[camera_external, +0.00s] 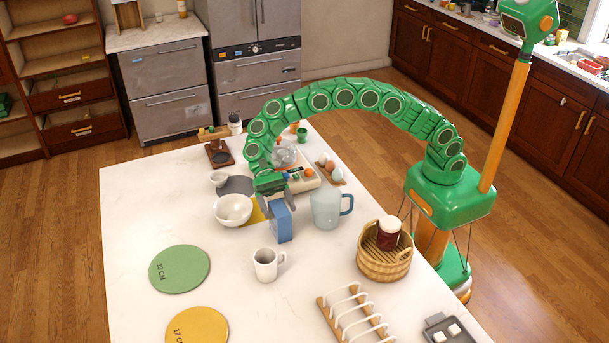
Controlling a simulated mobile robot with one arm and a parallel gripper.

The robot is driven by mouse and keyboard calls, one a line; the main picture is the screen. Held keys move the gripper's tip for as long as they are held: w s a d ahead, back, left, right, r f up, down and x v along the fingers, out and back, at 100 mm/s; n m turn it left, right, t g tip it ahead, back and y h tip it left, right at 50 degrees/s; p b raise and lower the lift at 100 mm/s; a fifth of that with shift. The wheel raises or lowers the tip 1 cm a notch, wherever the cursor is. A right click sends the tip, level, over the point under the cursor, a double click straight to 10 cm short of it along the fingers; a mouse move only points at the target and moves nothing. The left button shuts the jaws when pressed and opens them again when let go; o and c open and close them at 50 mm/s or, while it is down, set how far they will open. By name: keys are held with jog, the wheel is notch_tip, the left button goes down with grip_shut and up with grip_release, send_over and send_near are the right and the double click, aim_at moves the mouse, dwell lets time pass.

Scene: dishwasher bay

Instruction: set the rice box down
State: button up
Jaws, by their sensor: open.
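The rice box is most likely the blue box (281,222), which stands upright on the white counter (140,215); no label is readable. My gripper (277,197) is open, pointing down at the box's top. In this view the fingers overlap the top edge of the box, and I cannot tell if they touch it. The gripper and the arm's end partly hide what lies behind them.
A white bowl (233,210) and yellow mat (258,208) are left of the box. A glass jug (325,209) is close on its right. A white mug (266,265) stands in front. A wooden tub (384,262) is further right.

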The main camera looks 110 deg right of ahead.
jog(key=v, duration=1.1)
jog(key=s+a+r+n+g+h, duration=0.1)
jog(key=s+a+r+n+h, duration=0.2)
jog(key=s, duration=0.5)
jog(key=s+a+r+n+g+h, duration=0.1)
jog(key=s+a+r+n, duration=0.3)
jog(key=s, duration=0.5)
jog(key=s+a+r+n+g+h, duration=0.1)
jog(key=s+a+r+n, duration=0.1)
jog(key=s+a, duration=0.45)
jog(key=s+d+f+n+h, duration=0.2)
jog(key=s+d+n, duration=0.1)
jog(key=s, duration=0.8)
jog(key=s+d+f+n+h, duration=0.2)
jog(key=s+d+n+h, duration=0.1)
jog(key=s, duration=0.8)
jog(key=s+d+f+n+t+h, duration=0.1)
jog(key=s+d+f+n+h, duration=0.1)
jog(key=s, duration=0.9)
jog(key=d+n+h, duration=0.1)
jog(key=d, duration=0.1)
jog(key=shift+s+d+f, duration=0.25)
jog(key=shift+d, duration=0.1)
jog(key=shift+o, duration=0.3)
